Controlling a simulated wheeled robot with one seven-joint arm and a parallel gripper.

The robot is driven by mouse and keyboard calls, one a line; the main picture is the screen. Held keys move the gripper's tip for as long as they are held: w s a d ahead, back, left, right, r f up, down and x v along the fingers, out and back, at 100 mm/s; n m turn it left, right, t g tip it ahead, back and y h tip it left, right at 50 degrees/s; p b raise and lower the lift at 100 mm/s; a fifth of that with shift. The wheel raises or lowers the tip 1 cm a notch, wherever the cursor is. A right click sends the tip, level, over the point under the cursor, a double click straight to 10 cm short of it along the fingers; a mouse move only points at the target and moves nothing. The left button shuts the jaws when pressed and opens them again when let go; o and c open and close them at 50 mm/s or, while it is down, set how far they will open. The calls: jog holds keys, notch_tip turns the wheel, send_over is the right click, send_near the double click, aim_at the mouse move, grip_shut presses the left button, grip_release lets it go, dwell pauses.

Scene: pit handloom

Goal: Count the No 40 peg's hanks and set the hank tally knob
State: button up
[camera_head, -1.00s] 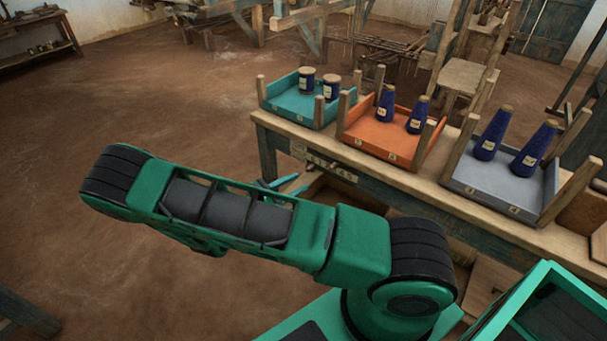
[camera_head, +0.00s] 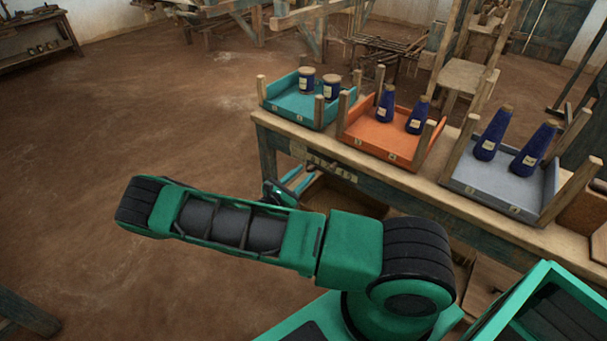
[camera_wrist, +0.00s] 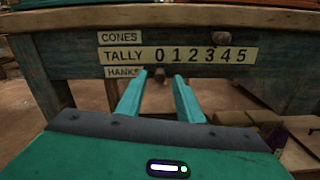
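The tally board (camera_wrist: 123,57) on the bench's front rail reads "TALLY 0 1 2 3 4 5". A "CONES" label (camera_wrist: 119,38) is above it and a "HANKS" label (camera_wrist: 122,72) below, partly covered by my finger. The hank tally knob (camera_wrist: 160,73) is a small dark knob below the 0. The upper knob (camera_wrist: 221,39), in the cones row, is close to the 4. My gripper (camera_wrist: 160,75) is open, its two teal fingers pointing at the board on either side of the hank knob; contact cannot be told. No hanks or No 40 peg can be made out.
On the bench (camera_head: 420,188) stand a teal tray (camera_head: 292,103), an orange tray (camera_head: 372,137) and a grey tray (camera_head: 490,185) with blue yarn packages. Below the rail is an open wooden box (camera_head: 345,199). Brown floor (camera_head: 110,110) to the left is clear.

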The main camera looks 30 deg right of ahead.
jog(key=shift+x, duration=0.9)
